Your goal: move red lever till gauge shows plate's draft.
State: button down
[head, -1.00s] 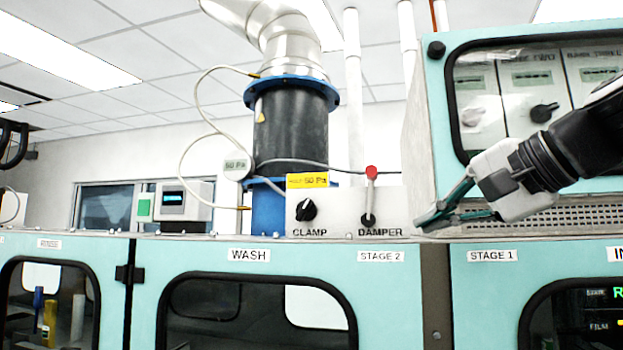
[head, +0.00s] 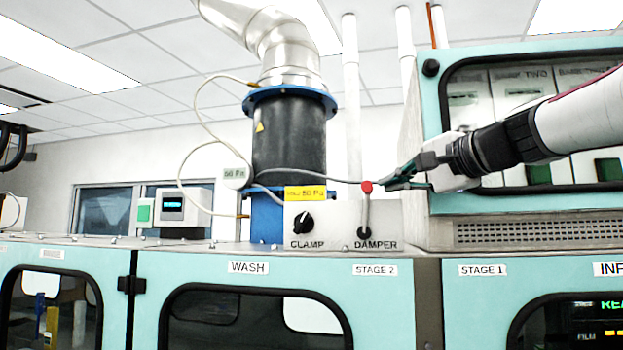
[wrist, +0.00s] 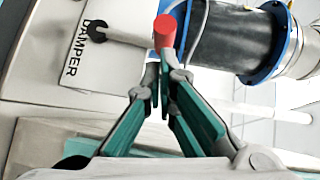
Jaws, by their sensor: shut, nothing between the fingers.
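The red-knobbed damper lever (head: 366,188) stands nearly upright on the grey panel marked CLAMP and DAMPER. A yellow plate (head: 306,193) on that panel seems to read 50 Pa.
The black clamp knob (head: 303,222) is left of the lever. A thin cable runs behind the lever. A glass-fronted cabinet (head: 432,110) stands at the right, behind my arm. A small meter box (head: 184,207) stands at the left on the machine top.

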jog(key=shift+w+a, duration=0.2)
jog(key=shift+w, duration=0.1)
jog(key=shift+w+a, duration=0.2)
jog(key=shift+a, duration=0.45)
jog(key=shift+s+r, duration=0.1)
